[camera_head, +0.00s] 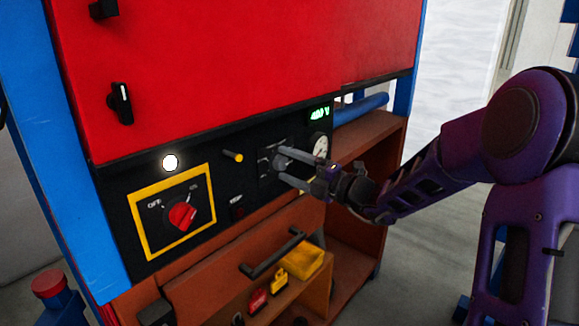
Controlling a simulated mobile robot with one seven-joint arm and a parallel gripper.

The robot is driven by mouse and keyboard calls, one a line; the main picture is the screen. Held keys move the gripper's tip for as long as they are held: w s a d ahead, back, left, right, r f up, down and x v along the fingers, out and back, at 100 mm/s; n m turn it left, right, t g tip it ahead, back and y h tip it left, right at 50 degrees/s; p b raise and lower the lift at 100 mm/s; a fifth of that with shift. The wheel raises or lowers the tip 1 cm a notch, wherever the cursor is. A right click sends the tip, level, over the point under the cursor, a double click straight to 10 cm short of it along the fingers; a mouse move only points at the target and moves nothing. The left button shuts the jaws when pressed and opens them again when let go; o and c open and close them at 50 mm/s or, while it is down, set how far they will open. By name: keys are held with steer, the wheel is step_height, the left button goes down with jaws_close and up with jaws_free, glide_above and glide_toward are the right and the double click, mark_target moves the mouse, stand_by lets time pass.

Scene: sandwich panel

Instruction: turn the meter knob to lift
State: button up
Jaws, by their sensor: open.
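The meter knob (281,161) is a dark knob on the black control panel (208,160), set on a small plate with light markings. It is partly hidden by my gripper. My gripper (280,167) reaches in from the right with its fingers pointing left at the panel. The fingers are open, and their tips are at the knob, seemingly one above and one below it. I cannot tell whether they touch it, nor which marking the knob points to.
A red rotary switch (182,215) on a yellow-framed plate sits left. A lit white lamp (170,162) and a yellow-tipped peg (233,156) are nearby. The red cabinet (230,65) rises above.

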steer(key=v, duration=1.7)
steer(key=shift+d, duration=0.2)
